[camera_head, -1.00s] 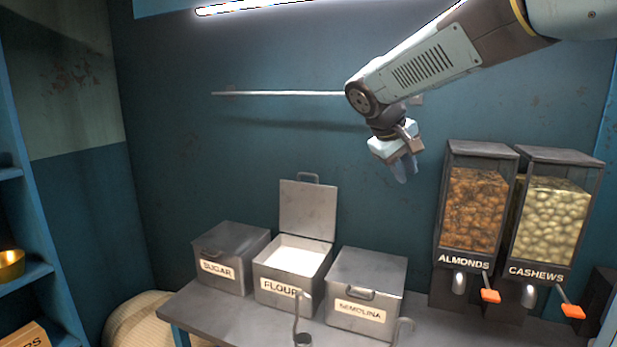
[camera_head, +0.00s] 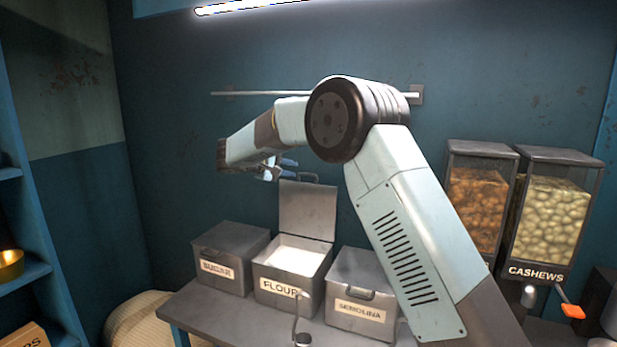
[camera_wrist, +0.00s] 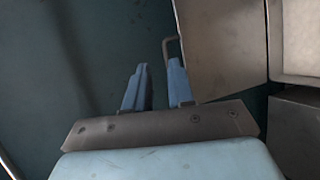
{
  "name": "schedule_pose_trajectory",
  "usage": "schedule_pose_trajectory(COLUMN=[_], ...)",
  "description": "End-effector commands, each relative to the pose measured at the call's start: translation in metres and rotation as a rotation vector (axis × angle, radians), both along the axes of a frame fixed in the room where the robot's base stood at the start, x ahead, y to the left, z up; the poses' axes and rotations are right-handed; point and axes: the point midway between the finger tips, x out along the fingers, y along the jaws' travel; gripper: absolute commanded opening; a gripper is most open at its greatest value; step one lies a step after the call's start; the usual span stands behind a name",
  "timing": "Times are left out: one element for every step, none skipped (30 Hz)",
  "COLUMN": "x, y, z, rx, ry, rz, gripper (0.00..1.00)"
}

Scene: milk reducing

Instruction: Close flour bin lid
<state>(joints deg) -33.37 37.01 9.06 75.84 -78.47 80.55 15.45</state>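The flour bin (camera_head: 289,287) is a grey metal box with a FLOUR label, standing on the table between two other bins. White flour shows in it. Its lid (camera_head: 307,209) stands upright at the back, open, with a bar handle on its top edge. My gripper (camera_head: 280,166) is above and slightly left of the lid's top edge. In the wrist view, the blue fingers (camera_wrist: 157,80) are apart with nothing between them. The lid (camera_wrist: 222,45) is to their right, and its handle (camera_wrist: 167,47) appears close to the right fingertip; I cannot tell whether they touch.
The sugar bin (camera_head: 229,259) and semolina bin (camera_head: 362,296) stand closed on either side. A ladle (camera_head: 302,335) hangs in front of the flour bin. Almond (camera_head: 478,205) and cashew (camera_head: 550,220) dispensers stand at right. A wall rail (camera_head: 240,93) runs behind my arm.

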Motion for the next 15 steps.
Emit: schedule_pose_trajectory(x=[0.004,0.006,0.008,0.009,0.009,0.011,0.012,0.013,0.014,0.016,0.018,0.021,0.024,0.027,0.031], y=[0.012,0.017,0.023,0.027,0.03,0.033,0.034,0.034,0.034,0.033,0.031,0.027,0.024,0.022,0.018], z=[-0.007,-0.009,-0.012,-0.014,-0.015,-0.016,-0.017,-0.018,-0.019,-0.02,-0.02,-0.022,-0.023,-0.024,-0.026], rx=[-0.015,-0.022,-0.03,-0.035,-0.039,-0.043,-0.045,-0.047,-0.048,-0.049,-0.049,-0.048,-0.048,-0.048,-0.047], ry=[-0.01,-0.016,-0.024,-0.029,-0.033,-0.038,-0.04,-0.042,-0.042,-0.043,-0.043,-0.042,-0.042,-0.042,-0.042], rz=[0.01,0.015,0.02,0.023,0.026,0.028,0.03,0.031,0.031,0.031,0.03,0.03,0.029,0.029,0.03], gripper=[0.23,0.23,0.23,0.23,0.23,0.23,0.23,0.23,0.23,0.23,0.23,0.23,0.23,0.23,0.23])
